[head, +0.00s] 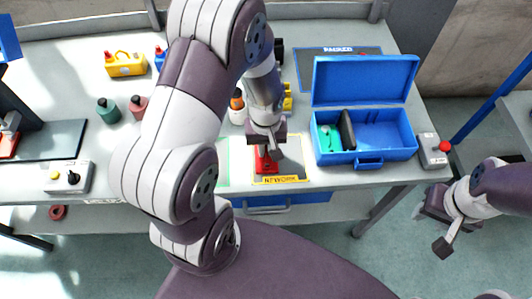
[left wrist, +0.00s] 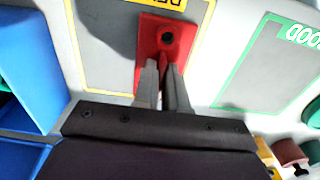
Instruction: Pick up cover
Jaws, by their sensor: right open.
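The fingertips' contact is partly hidden. My right gripper (head: 440,226) is open and empty, off the bench at the right.
An open blue toolbox (head: 390,144) stands right of the mat (head: 292,172), with a control box (head: 433,150) beside it. Bottles (head: 108,110), a yellow container (head: 125,65) and a switch box (head: 66,178) stand to the left. My left arm hides the bench's middle.

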